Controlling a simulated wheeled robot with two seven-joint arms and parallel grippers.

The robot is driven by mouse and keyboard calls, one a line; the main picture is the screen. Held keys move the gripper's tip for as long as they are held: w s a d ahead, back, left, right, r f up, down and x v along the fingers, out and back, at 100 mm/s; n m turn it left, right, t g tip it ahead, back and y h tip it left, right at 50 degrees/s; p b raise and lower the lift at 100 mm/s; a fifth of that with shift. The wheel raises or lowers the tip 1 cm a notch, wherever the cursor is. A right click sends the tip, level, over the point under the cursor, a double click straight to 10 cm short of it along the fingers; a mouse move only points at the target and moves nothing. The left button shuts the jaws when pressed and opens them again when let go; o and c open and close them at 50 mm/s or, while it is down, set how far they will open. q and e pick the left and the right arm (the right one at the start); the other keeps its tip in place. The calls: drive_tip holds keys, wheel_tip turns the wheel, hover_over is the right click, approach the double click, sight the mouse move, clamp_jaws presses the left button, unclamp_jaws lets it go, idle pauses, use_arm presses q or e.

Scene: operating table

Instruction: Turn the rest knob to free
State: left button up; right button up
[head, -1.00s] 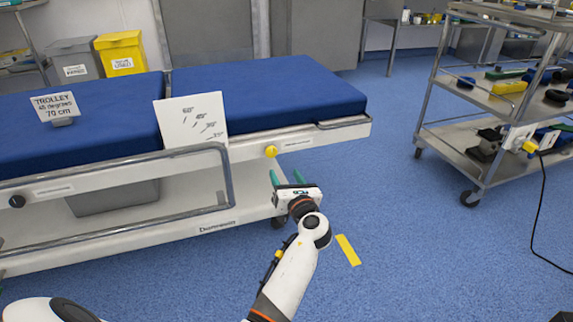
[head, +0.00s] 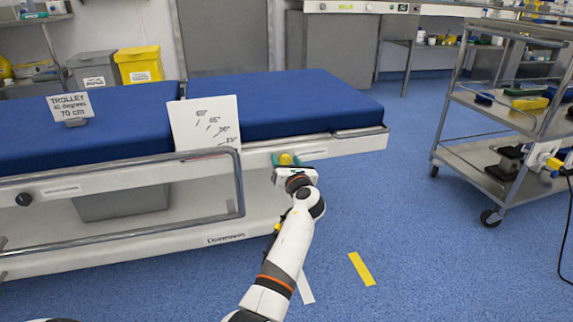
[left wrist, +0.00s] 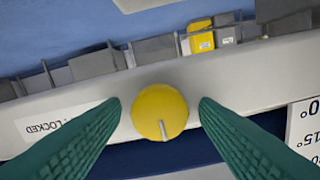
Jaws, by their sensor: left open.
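The rest knob is a round yellow knob (head: 286,159) on the table's side rail, below the blue mattress. In the left wrist view the yellow knob (left wrist: 160,111) is large and centred, with a pale pointer line towards the bottom of the picture. A label reading LOCKED (left wrist: 60,122) is on the rail to its left. My left gripper (head: 288,161) has green fingers, open, one on each side of the knob. In the wrist view (left wrist: 160,108) gaps show between both fingers and the knob. My right gripper is not in view.
A dark knob (head: 24,199) sits on the rail at the far left. A metal guard rail (head: 238,185) and a white angle card (head: 205,125) stand left of my gripper. A steel trolley (head: 470,150) stands at the right.

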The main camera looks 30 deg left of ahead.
use_arm(q)
drive_tip(key=c, duration=1)
drive_tip(key=shift+o, duration=0.2)
